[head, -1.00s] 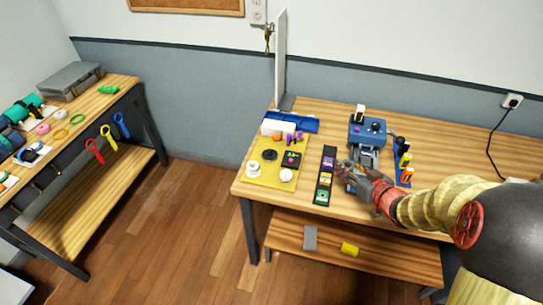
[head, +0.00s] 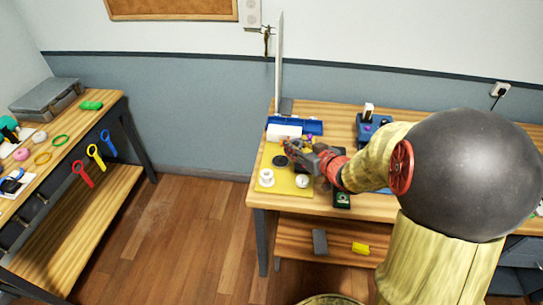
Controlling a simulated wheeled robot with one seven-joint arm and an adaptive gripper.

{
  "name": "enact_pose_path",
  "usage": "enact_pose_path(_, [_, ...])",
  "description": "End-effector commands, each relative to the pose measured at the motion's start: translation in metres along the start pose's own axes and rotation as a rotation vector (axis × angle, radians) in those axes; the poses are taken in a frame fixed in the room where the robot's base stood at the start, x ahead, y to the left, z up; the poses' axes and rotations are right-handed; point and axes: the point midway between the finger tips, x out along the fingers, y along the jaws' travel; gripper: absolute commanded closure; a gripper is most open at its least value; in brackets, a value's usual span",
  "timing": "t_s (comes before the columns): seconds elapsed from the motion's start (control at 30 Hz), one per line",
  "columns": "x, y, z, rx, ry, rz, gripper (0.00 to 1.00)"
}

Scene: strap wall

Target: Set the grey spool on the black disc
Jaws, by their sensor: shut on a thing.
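The black disc (head: 281,161) lies flat on the yellow mat (head: 284,186) at the left of the right-hand bench. My gripper (head: 292,150) is over the mat, just beside and above the disc in the picture. It is shut on a small grey thing, seemingly the grey spool, which the fingers mostly hide. I see no grey spool elsewhere. The exact gap between the held spool and the disc cannot be told.
Two white round pieces (head: 266,177) (head: 302,181) stand on the mat's front part. A white block (head: 284,131) and a blue tray (head: 312,127) are behind. My arm covers much of a black strip (head: 342,203). A tall upright panel (head: 279,60) rises at the back.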

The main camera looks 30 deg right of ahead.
Motion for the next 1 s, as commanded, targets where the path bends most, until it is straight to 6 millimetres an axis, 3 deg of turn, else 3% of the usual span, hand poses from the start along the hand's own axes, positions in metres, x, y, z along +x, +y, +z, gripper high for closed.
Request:
enact_pose_path(0.3, [0.081, 0.006, 0.007, -0.001, -0.001, -0.004, 0.91])
enact_pose_path(0.5, [0.119, 0.01, 0.028, 0.0, -0.002, -0.003, 0.91])
enact_pose_path(0.87, [0.145, 0.013, 0.04, 0.0, -0.002, -0.001, 0.91])
enact_pose_path(1.0, [0.155, 0.013, 0.059, 0.001, -0.002, -0.001, 0.91])
